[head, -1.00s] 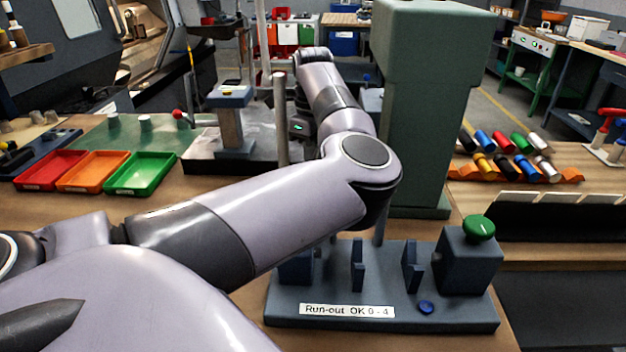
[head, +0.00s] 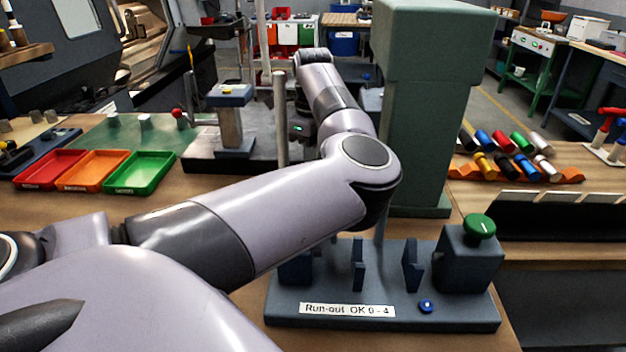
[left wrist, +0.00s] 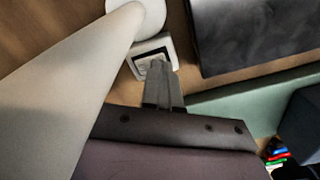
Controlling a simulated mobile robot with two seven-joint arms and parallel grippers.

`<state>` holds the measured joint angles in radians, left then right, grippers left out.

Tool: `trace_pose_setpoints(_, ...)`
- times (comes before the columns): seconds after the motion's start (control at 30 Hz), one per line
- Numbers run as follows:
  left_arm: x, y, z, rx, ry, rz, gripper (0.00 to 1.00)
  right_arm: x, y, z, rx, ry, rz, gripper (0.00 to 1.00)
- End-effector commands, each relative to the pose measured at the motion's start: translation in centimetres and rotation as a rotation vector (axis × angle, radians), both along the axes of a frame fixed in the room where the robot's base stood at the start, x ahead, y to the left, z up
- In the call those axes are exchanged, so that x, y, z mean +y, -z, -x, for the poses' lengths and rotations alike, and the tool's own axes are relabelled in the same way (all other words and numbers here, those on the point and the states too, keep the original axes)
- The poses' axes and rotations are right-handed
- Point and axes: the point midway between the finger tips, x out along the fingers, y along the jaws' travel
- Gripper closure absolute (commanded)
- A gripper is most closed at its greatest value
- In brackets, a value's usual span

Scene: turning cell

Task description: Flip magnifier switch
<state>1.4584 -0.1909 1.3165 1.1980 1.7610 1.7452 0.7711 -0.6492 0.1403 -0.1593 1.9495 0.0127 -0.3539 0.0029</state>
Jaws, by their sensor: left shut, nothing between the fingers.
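In the left wrist view a small white switch box (left wrist: 138,72) with a dark-edged rocker sits on the wooden bench, beside a white round base (left wrist: 151,14). A thick pale post (left wrist: 55,95) rises from that base and fills the left of the view. My left gripper (left wrist: 156,66) is shut and empty. Its fingertips lie over the switch in the picture, covering part of the rocker. I cannot tell whether they touch it or which way the rocker is tipped. In the head view my left arm hides this gripper. My right gripper is in neither view.
A dark plate (left wrist: 250,35) lies right of the switch. In the head view a tall green column (head: 428,110) stands right of my forearm. A run-out fixture (head: 450,317) is in front, and red, orange and green trays (head: 140,188) are at left.

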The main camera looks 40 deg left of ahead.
Motion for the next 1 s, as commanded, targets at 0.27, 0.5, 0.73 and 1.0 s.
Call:
trace_pose_setpoints(0.27, 0.0, 0.5, 0.0, 0.000, 0.000, 0.000, 1.00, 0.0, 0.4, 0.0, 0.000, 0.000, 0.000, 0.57)
trace_pose_setpoints(0.5, 0.0, 0.9, 0.0, 0.000, 0.000, 0.000, 1.00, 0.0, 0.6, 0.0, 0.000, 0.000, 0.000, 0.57)
trace_pose_setpoints(0.73, 0.0, 1.2, 0.0, 0.000, 0.000, 0.000, 1.00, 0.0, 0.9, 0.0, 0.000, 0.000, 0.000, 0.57)
trace_pose_setpoints(1.0, 0.0, 1.7, 0.0, 0.001, 0.001, 0.000, 1.00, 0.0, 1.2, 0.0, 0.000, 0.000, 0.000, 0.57)
